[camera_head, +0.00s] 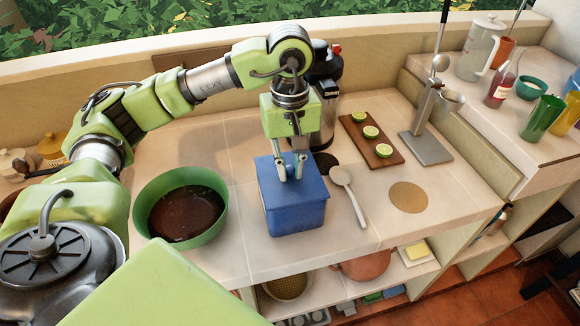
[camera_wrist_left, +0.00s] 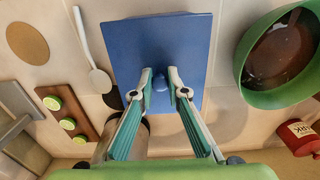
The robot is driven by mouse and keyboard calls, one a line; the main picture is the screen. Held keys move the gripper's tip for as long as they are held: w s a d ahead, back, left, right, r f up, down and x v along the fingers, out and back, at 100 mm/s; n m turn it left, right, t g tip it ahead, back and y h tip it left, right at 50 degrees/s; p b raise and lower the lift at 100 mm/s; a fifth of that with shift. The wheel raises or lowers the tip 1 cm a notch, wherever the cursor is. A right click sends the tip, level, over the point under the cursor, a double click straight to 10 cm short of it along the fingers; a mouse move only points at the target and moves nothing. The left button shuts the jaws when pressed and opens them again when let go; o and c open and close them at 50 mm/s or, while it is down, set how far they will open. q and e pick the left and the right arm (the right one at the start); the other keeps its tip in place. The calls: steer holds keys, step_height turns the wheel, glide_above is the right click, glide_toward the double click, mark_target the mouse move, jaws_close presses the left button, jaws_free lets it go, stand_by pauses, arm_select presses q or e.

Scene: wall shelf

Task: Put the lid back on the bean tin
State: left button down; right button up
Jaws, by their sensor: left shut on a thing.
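The blue bean tin (camera_head: 297,218) stands on the tiled counter near its front edge. Its square blue lid (camera_head: 312,187) is over the top of the tin, roughly in line with it; I cannot tell whether it is fully seated. The lid fills the middle of the left wrist view (camera_wrist_left: 160,32), with a small blue knob (camera_wrist_left: 160,77) at its centre. My left gripper (camera_head: 290,176) points down at the lid, shut on the knob; its fingertips also show in the left wrist view (camera_wrist_left: 160,84). The inside of the tin is hidden. My right gripper is not in view.
A green bowl of dark liquid (camera_head: 222,208) stands left of the tin. A pale spoon (camera_head: 349,192) lies close on the right. A dark appliance (camera_head: 326,100) stands behind. A board with lime halves (camera_head: 357,128) and a round mat (camera_head: 408,197) are further right.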

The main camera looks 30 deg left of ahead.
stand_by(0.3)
arm_select(q)
steer(key=c, duration=1.9)
jaws_free()
steer(key=o, duration=0.5)
steer(key=shift+c, duration=0.2)
steer(key=shift+r, duration=0.1)
steer(key=shift+r+p, duration=1.95)
steer(key=shift+r, duration=1.45)
